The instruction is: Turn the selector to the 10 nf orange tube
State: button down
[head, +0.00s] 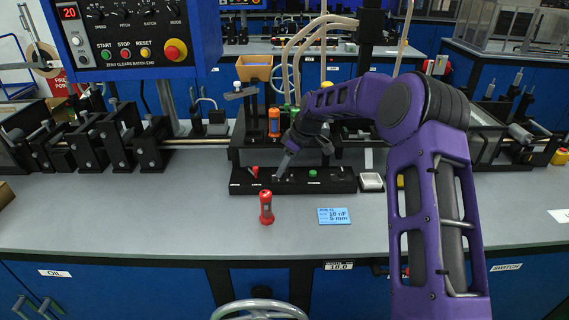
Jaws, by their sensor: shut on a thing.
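A low black box (335,187) lies along the bench and carries small controls on its top. My gripper (279,174) reaches down from the right to the left-middle part of this box, its fingers tilted. It is shut on a small part there, which looks like the selector; the fingers hide most of it, so I cannot read its setting. An upright orange tube (274,121) stands behind the box, to the left of my gripper. A blue card (333,216) on the bench in front reads 10 nF, 5 mm.
A red knob (255,171) and a green button (312,174) sit either side of my fingertips. A red cylinder (266,208) stands in front of the box. The front bench is mostly clear.

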jog(key=shift+n+g+p, duration=0.45)
jog(key=shift+n+g, duration=0.05)
jog(key=shift+n, duration=0.7)
jog(key=c, duration=0.5)
grip_release()
jog(key=p+v, duration=0.1)
jog(key=v, duration=1.6)
jog(key=shift+d, duration=0.35)
